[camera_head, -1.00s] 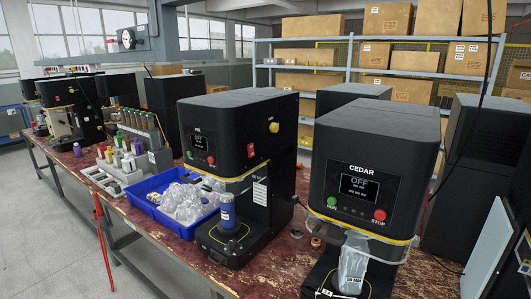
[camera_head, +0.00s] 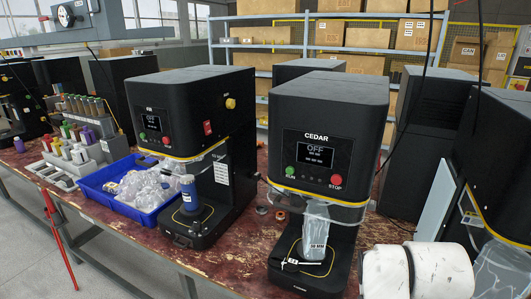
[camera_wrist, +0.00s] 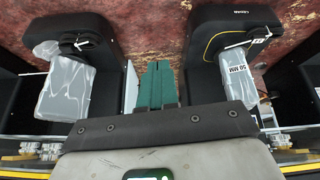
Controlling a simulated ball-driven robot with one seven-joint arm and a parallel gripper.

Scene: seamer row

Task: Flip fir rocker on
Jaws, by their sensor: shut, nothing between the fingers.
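The fir machine (camera_head: 178,110) is a black seamer with a small screen reading OFF. A red rocker (camera_head: 207,127) sits on its right side face, below a yellow knob (camera_head: 230,103). The picture is too small to tell which way the rocker is tipped. My gripper (camera_wrist: 157,85) shows in the wrist view as two green fingers, shut together with nothing between them. It is over the red worn bench, between two machines, and apart from them. The rocker is not seen in the wrist view, and my fingers are not seen in the head view.
The cedar machine (camera_head: 318,150), also reading OFF, stands right of fir, with a gap between them. A blue bin (camera_head: 100,188) of clear parts and a rack of coloured spools (camera_head: 85,130) stand left. Another dark machine (camera_head: 500,170) stands far right.

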